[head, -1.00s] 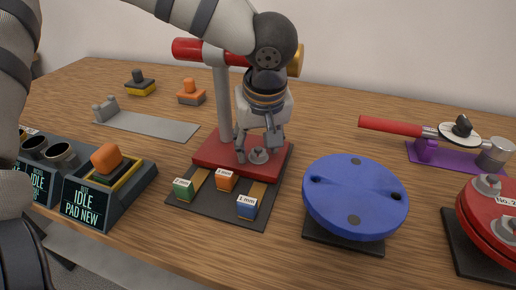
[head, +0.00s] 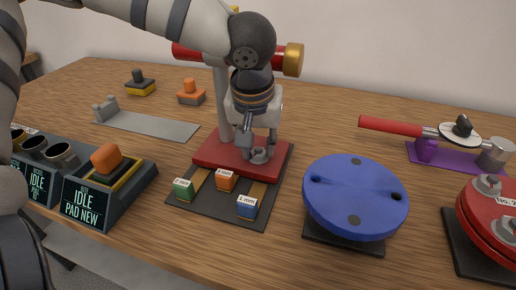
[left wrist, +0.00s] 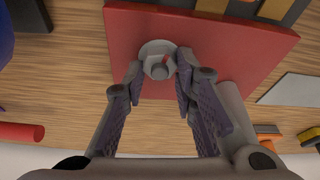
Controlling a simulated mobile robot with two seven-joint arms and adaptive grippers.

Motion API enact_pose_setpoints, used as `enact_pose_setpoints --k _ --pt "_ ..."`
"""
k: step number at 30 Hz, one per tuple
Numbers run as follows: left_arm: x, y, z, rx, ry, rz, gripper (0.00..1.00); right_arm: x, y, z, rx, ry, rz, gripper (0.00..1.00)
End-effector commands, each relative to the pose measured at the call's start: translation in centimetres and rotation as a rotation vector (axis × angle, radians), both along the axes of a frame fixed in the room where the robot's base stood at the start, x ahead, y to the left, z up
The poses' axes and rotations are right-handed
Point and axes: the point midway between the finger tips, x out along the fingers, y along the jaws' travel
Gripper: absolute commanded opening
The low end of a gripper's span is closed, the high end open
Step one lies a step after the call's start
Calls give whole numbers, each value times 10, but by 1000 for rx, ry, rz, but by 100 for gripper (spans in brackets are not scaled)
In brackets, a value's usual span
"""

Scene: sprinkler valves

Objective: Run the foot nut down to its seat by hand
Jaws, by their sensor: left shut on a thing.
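The grey foot nut (head: 259,156) sits on the red foot plate (head: 210,150) of a stand with a grey post (head: 222,100). My left gripper (head: 259,148) points down over the plate and is shut on the nut. In the left wrist view, the fingertips (left wrist: 159,70) grip the nut (left wrist: 158,50) from both sides, with a stud and a small red mark showing at its middle. The gap between nut and seat cannot be made out. My right gripper is out of view.
Green (head: 183,189), orange (head: 225,180) and blue (head: 247,206) 1 mm blocks lie on the dark mat just in front. A blue disc (head: 355,195) stands to the right. The stand's red and gold crossbar (head: 290,60) passes behind my arm. Consoles (head: 105,190) stand left.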

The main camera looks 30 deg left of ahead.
Motion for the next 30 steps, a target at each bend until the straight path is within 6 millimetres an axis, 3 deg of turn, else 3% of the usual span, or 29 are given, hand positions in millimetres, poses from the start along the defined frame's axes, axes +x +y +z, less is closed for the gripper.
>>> enact_pose_setpoints --k 4,5,7,8,17,30 --pt "0 0 0 1 -1 -4 0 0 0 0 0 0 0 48" --pt "0 0 0 1 -1 -4 30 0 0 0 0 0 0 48" --pt "0 0 0 1 -1 -3 46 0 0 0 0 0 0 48" --pt "0 0 0 1 -1 -3 49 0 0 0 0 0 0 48" --pt "0 0 2 1 -1 -2 49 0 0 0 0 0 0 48" --pt "-15 -6 53 1 -2 -2 49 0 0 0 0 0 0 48"
